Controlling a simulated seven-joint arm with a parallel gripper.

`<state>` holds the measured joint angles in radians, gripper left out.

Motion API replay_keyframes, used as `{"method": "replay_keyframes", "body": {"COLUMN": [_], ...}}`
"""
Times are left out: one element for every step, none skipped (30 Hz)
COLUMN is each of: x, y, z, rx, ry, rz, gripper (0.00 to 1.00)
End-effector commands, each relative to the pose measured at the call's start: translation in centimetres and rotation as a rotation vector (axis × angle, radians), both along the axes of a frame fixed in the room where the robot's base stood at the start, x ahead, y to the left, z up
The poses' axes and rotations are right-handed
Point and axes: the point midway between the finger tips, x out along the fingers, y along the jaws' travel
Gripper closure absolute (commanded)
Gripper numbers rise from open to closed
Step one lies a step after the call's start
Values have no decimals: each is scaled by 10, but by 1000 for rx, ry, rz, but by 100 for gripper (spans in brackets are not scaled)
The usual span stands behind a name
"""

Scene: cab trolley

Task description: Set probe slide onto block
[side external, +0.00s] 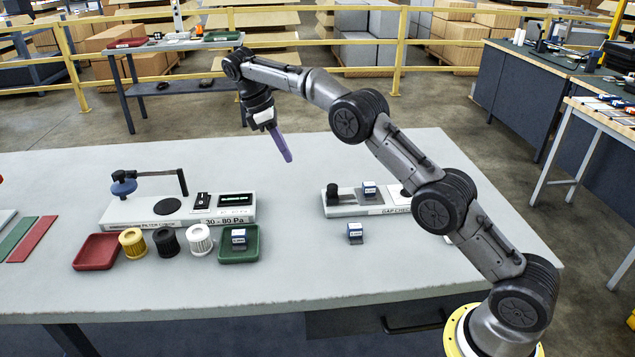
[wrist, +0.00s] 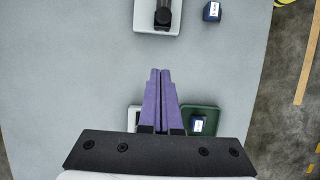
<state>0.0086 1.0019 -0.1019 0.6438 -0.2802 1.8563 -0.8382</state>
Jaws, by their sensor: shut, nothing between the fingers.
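A low white fixture (side external: 345,210) with a label that seems to read "GAP CHE…" stands on the table, partly hidden by my arm. It carries a black post (side external: 333,194) and a small blue-and-white piece (side external: 369,190). A similar piece (side external: 355,233) lies on the table in front of it and shows in the wrist view (wrist: 212,11). Another one (side external: 239,238) sits in the green tray (side external: 256,246). I cannot tell which parts are the probe slide and the block. My gripper (side external: 289,159) is shut and empty, its purple fingers pointing down above the table, left of the fixture.
A filter checker (side external: 125,213) with a black arm and blue knob stands at left. Before it are a red tray (side external: 97,251) and yellow (side external: 132,242), black (side external: 166,242) and white (side external: 199,239) filters. The table behind the fixture is clear.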

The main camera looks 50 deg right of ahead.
Motion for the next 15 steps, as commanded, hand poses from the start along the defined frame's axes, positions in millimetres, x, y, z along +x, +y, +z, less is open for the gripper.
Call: {"method": "replay_keyframes", "body": {"x": [0, 0, 0, 0, 0, 0, 0, 0, 0, 0, 0, 0, -1, -1, -2], "y": [0, 0, 0, 0, 0, 0, 0, 0, 0, 0, 0, 0, -1, -1, -2], "z": [-2, -3, -3, -3, -3, -3, -3, -2, -2, -3, -3, -4, -4, -5, -7], "rx": [0, 0, 1, 0, 0, 0, 0, 0, 0, 0, 0, 0, 0, 1, 0], "ry": [4, 4, 5, 4, 4, 4, 4, 4, 4, 4, 4, 4, 4, 5, 6], "rz": [0, 0, -1, 0, 0, 0, 0, 0, 0, 0, 0, 0, 0, -1, -1], "gripper": [100, 100, 100, 100, 100, 100, 100, 100, 100, 100, 100, 100, 100, 100, 100]}}
